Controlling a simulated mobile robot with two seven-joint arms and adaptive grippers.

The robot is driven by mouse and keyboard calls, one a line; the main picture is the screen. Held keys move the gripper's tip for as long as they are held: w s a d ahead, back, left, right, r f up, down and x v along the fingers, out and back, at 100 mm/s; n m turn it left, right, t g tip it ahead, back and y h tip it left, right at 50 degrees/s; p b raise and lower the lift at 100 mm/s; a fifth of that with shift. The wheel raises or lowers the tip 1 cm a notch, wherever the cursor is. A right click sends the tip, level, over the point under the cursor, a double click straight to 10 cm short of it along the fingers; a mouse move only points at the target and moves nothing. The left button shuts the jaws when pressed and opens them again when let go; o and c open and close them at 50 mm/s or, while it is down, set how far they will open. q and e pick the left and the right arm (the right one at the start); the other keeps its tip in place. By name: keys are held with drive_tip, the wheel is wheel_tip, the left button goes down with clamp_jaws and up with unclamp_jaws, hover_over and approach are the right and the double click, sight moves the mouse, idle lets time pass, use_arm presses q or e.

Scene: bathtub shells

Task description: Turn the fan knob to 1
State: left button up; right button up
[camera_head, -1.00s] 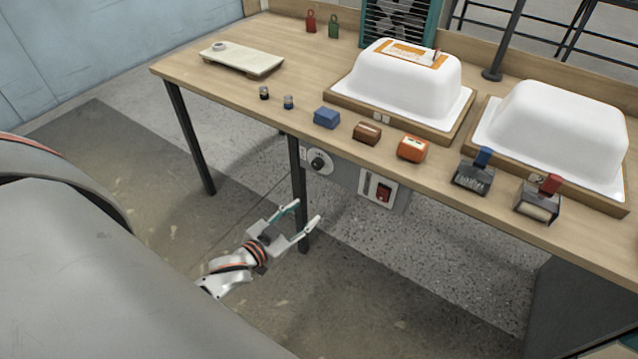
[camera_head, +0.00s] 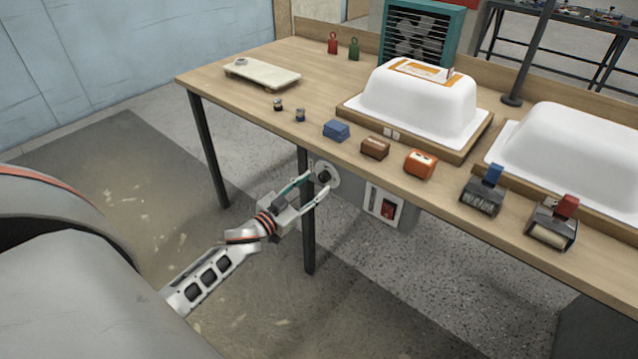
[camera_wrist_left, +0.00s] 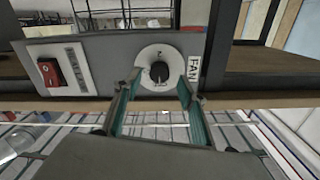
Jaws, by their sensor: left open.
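The fan knob (camera_head: 325,176) is black on a round white dial, on a grey panel under the table's front edge. In the left wrist view the knob (camera_wrist_left: 159,72) sits at the dial's middle, beside a "FAN" label (camera_wrist_left: 194,70). A "2" shows on the dial; other marks are too small to read. My left gripper (camera_head: 317,184) is open just in front of the dial. In the left wrist view its teal-lined fingers stand either side of the knob; I cannot tell whether they touch it. The teal-framed fan (camera_head: 420,34) stands at the table's back. My right gripper is out of view.
A red rocker switch (camera_head: 387,208) sits on the panel right of the dial. A dark table leg (camera_head: 308,235) stands close to my left gripper. Above, the wooden table (camera_head: 250,105) holds white tub shells (camera_head: 420,100), rollers and small blocks.

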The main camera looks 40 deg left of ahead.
sight(324, 177)
use_arm(q)
drive_tip(key=shift+w+d, duration=0.1)
drive_tip(key=shift+w, duration=1.2)
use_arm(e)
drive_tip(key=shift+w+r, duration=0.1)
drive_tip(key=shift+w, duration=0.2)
use_arm(q)
drive_tip(key=c, duration=1.1)
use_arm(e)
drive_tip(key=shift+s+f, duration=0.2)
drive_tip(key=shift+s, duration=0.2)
